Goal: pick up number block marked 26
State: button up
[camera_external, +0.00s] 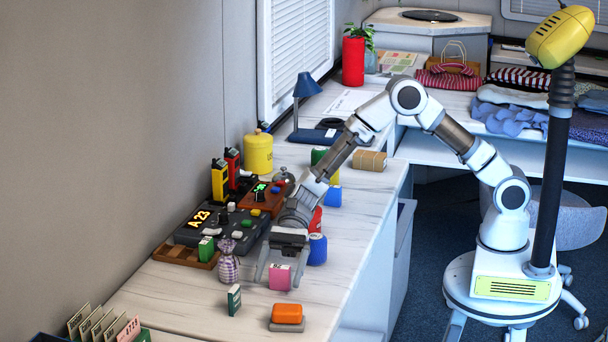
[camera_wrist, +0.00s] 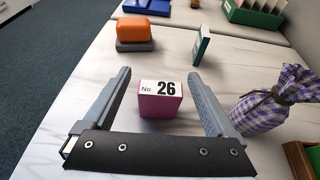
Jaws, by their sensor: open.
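The number block marked 26 is a pink block (camera_wrist: 161,103) with a white top label reading "No 26". In the wrist view it stands on the white counter between my gripper's two fingers (camera_wrist: 165,90), with gaps on both sides. In the external view the pink block (camera_external: 280,278) is at the front of the counter, right under my gripper (camera_external: 278,272). My gripper is open and the fingers do not touch the block.
A checked purple pouch (camera_wrist: 270,98) stands close beside the right finger. A dark green upright block (camera_wrist: 202,46) and an orange block on a grey base (camera_wrist: 138,31) stand beyond.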

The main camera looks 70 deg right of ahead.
jog(key=shift+x, duration=0.95)
jog(key=shift+c, duration=0.2)
jog(key=c, duration=1.4)
